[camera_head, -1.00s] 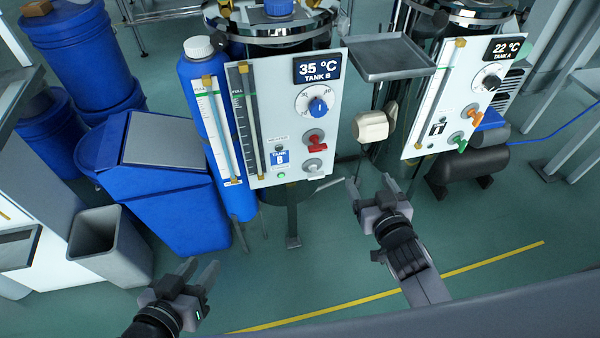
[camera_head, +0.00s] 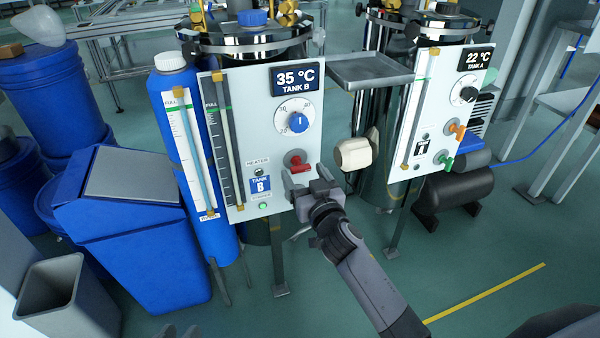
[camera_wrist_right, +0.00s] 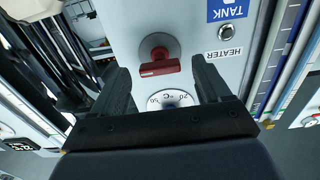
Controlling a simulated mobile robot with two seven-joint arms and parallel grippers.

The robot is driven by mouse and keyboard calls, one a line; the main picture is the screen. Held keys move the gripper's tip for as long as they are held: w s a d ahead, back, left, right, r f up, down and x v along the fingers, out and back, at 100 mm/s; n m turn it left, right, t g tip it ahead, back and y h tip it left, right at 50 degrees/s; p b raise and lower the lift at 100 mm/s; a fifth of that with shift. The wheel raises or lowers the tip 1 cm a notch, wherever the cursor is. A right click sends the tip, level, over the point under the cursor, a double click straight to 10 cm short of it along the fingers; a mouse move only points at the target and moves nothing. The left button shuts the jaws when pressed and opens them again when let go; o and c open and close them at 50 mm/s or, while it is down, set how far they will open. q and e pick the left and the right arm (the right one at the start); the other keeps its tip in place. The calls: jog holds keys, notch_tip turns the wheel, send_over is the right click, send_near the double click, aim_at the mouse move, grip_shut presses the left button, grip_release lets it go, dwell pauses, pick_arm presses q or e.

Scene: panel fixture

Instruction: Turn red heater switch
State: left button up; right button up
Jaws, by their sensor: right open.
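The red heater switch (camera_head: 299,163) is a red knob on a round grey base on the white Tank B panel (camera_head: 238,150), below the temperature dial. My right gripper (camera_head: 304,179) is just in front of it, partly covering the panel's lower right. In the right wrist view, which shows the panel upside down, the red switch (camera_wrist_right: 159,65) lies beyond and between the spread fingers of the right gripper (camera_wrist_right: 160,68). The fingers are empty; I cannot tell whether they touch the panel. Only the fingertips of my left gripper (camera_head: 180,331) show at the bottom edge, apart and empty.
The blue-pointer dial (camera_head: 296,115) is above the switch. A beige handle (camera_head: 354,153) and a grey tray (camera_head: 370,69) are right of the panel. The Tank A panel (camera_head: 435,110) has orange and green knobs. A blue bin (camera_head: 135,215) stands left.

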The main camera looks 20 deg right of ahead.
aim_at(302, 171)
pick_arm(q)
jog(key=shift+d+f+h+b, duration=0.15)
jog(key=shift+d+h+b, duration=0.15)
jog(key=shift+d+b, duration=0.05)
pick_arm(e)
jog(key=shift+w, duration=1.5)
jog(key=c, duration=1.1)
jog(key=shift+o, duration=0.3)
